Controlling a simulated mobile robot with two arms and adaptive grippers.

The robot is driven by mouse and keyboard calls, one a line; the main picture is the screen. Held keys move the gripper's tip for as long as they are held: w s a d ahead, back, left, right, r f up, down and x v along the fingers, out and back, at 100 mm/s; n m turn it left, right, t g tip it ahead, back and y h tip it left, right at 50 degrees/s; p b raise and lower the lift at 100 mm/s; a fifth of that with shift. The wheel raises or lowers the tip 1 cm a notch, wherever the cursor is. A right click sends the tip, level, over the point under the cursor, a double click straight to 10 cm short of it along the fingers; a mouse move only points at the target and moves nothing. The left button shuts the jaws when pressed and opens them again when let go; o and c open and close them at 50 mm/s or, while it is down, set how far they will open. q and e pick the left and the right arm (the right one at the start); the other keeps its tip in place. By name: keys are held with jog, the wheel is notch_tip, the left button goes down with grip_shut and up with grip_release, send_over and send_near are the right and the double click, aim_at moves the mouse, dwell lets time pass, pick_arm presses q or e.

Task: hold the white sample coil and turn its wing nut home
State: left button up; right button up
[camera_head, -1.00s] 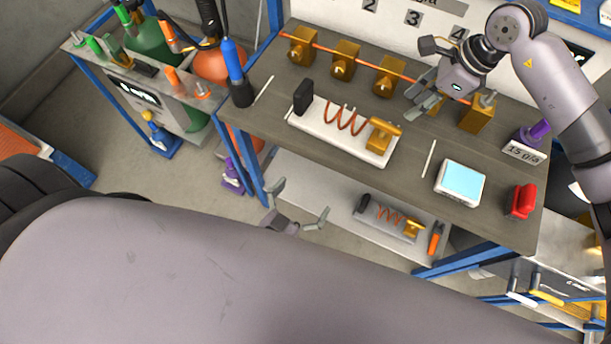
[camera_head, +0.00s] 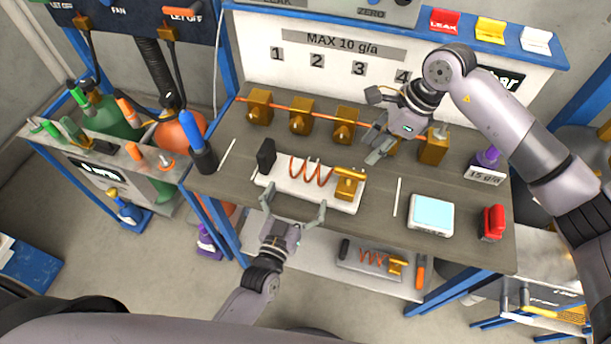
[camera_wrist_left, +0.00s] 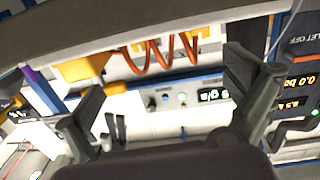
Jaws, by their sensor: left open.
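The white sample coil (camera_head: 283,184) lies on the bench top, a white base with a copper spiral, a black block at its left end and a brass block with the wing nut (camera_head: 349,173) at its right end. My left gripper (camera_head: 295,200) is open and empty at the front edge of the base, its fingers spread below the spiral. In the left wrist view the copper spiral (camera_wrist_left: 160,52) shows between the spread fingers. My right gripper (camera_head: 372,145) is behind the coil at the row of brass blocks; whether it grips anything there is unclear.
Brass blocks (camera_head: 301,123) on a copper rod stand behind the coil. To the right are a white stick, a scale (camera_head: 431,214) and a red object (camera_head: 493,222). A similar coil unit (camera_head: 372,263) lies on the lower shelf.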

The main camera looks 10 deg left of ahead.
aim_at(304, 180)
pick_arm(q)
jog(key=w, duration=0.4)
jog(key=w+d, duration=0.1)
jog(key=w, duration=0.1)
jog(key=shift+w, duration=0.1)
jog(key=shift+c, duration=0.6)
